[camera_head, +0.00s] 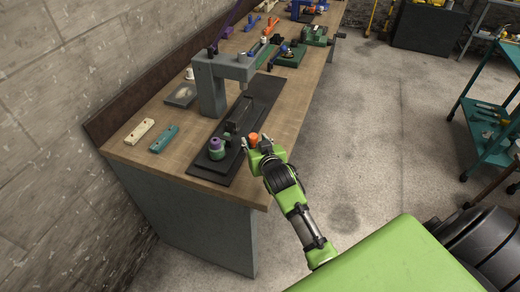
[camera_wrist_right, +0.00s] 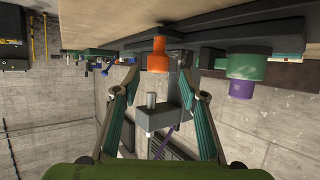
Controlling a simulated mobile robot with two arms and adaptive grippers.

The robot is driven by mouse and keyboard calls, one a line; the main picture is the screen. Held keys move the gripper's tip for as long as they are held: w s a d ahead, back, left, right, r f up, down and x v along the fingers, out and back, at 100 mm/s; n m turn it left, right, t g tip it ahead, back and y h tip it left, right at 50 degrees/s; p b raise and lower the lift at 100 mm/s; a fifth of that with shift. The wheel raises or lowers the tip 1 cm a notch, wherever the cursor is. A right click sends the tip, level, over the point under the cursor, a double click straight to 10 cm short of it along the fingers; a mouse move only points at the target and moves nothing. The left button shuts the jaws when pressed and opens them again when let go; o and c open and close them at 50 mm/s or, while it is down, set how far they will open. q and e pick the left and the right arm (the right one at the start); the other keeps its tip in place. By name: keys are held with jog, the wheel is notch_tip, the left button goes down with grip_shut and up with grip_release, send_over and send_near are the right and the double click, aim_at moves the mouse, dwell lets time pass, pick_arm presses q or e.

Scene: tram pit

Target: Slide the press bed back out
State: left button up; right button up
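The grey press (camera_head: 210,84) stands on the wooden bench over a long dark base plate (camera_head: 264,92). The press bed (camera_head: 231,158) looks like a dark slab at the near end of that plate, in front of the press frame. A green part with a purple top (camera_head: 216,147) stands on it. An orange knob (camera_head: 253,139) is at the slab's right side. My right gripper (camera_head: 256,146) is open at the knob. In the right wrist view the orange knob (camera_wrist_right: 158,54) lies between the open fingers (camera_wrist_right: 159,75), with gaps both sides. My left gripper is out of view.
A cream block (camera_head: 140,131) and a teal block (camera_head: 164,138) lie left of the press, near a grey tray (camera_head: 181,95). Other tools and fixtures crowd the bench's far end. Open floor (camera_head: 375,130) lies right of the bench, with a teal cart (camera_head: 490,125) beyond.

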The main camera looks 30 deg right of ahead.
jog(key=v, duration=0.7)
jog(key=shift+s+a, duration=0.2)
jog(key=shift+s, duration=0.1)
